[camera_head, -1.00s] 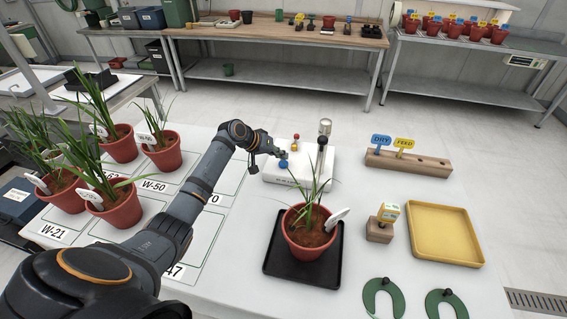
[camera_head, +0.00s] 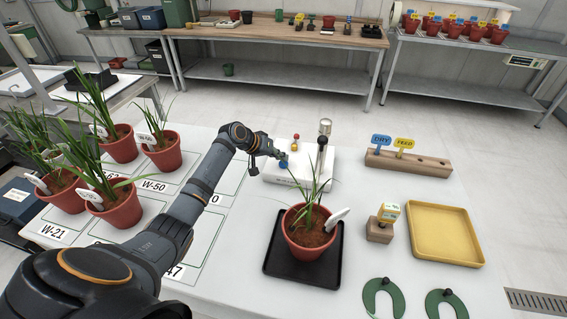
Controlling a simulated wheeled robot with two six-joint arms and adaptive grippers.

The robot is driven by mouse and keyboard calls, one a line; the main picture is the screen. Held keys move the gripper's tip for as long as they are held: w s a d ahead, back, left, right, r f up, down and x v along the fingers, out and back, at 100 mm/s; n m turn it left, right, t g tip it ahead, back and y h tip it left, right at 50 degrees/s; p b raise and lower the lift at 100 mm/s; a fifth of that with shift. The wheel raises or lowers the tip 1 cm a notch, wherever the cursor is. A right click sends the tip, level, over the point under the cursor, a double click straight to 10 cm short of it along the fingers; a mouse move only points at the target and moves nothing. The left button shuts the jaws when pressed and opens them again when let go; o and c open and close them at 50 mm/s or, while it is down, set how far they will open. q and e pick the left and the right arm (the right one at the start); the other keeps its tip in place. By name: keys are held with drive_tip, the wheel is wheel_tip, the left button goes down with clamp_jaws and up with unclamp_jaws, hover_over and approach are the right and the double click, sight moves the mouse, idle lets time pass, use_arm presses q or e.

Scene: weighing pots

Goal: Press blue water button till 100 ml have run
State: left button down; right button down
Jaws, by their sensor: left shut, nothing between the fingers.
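The white water unit (camera_head: 318,184) stands at the back middle of the table, with a metal spout (camera_head: 323,135) on its right. The blue button (camera_head: 283,164) is on the unit's left part, partly hidden by my gripper. My left gripper (camera_head: 281,157) is shut and empty, with its tips at the blue button; I cannot tell if they press it. A red button and a yellow button (camera_head: 294,147) stand behind it. A potted plant (camera_head: 309,234) sits on a black tray (camera_head: 286,274) in front of the unit. My right gripper is not in view.
Several potted plants (camera_head: 122,211) stand at the left on marked squares. A wooden holder (camera_head: 432,166) with DRY and FEED tags, a yellow tray (camera_head: 445,262), a small wooden block (camera_head: 379,231) and green horseshoe pieces (camera_head: 371,300) lie to the right.

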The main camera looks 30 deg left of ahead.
sight(281, 163)
use_arm(q)
drive_tip(key=shift+f+b, duration=0.3)
drive_tip(key=shift+f, duration=0.35)
idle(0.9)
drive_tip(key=shift+r+p, duration=1.05)
wheel_tip(281, 163, up, 5)
drive_tip(key=p, duration=0.5)
idle(0.4)
